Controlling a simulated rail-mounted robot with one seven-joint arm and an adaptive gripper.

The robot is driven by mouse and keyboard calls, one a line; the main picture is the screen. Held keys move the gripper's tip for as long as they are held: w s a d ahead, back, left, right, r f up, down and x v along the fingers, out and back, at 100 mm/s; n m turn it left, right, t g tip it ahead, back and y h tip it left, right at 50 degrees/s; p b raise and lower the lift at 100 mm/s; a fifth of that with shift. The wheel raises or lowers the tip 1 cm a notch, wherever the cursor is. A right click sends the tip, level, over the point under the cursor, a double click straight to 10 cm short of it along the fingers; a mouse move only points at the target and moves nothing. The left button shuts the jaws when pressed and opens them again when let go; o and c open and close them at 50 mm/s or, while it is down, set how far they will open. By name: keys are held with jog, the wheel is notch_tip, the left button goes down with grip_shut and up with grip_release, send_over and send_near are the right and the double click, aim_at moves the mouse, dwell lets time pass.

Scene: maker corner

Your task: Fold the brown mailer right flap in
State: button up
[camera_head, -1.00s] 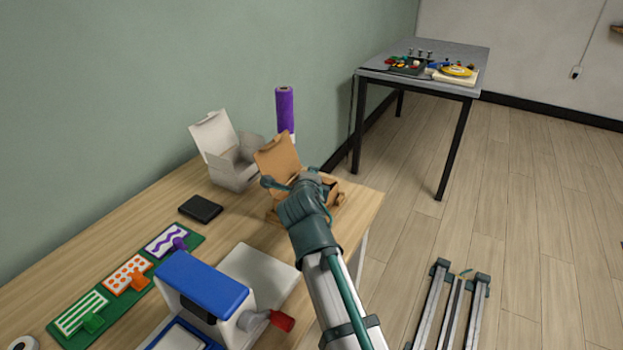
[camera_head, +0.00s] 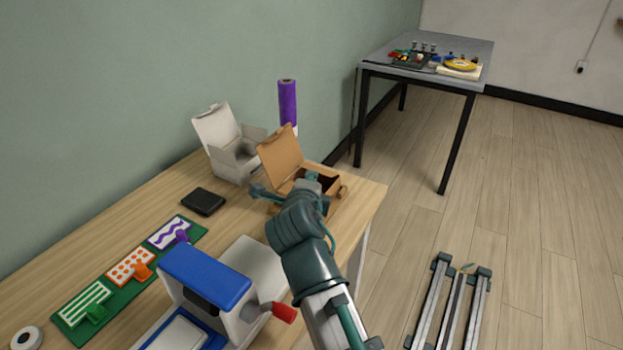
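The brown mailer (camera_head: 281,151) stands open near the far right corner of the wooden table, its lid raised and leaning back toward the wall. Its dark inside shows to the right of my wrist. A small brown flap (camera_head: 343,191) sticks out at its right side. My gripper (camera_head: 311,181) is at the mailer, over or against its near side. My wrist hides the fingers and much of the mailer's front, so I cannot tell whether they touch it or are open.
A black flat case (camera_head: 203,202), a green stencil board (camera_head: 119,275) and a blue-and-white machine with a red handle (camera_head: 205,276) lie nearer. The table's right edge is close to the mailer.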

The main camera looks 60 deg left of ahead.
jog(key=shift+s+d+r, duration=0.2)
jog(key=shift+s+d, duration=0.15)
jog(key=shift+d, duration=0.05)
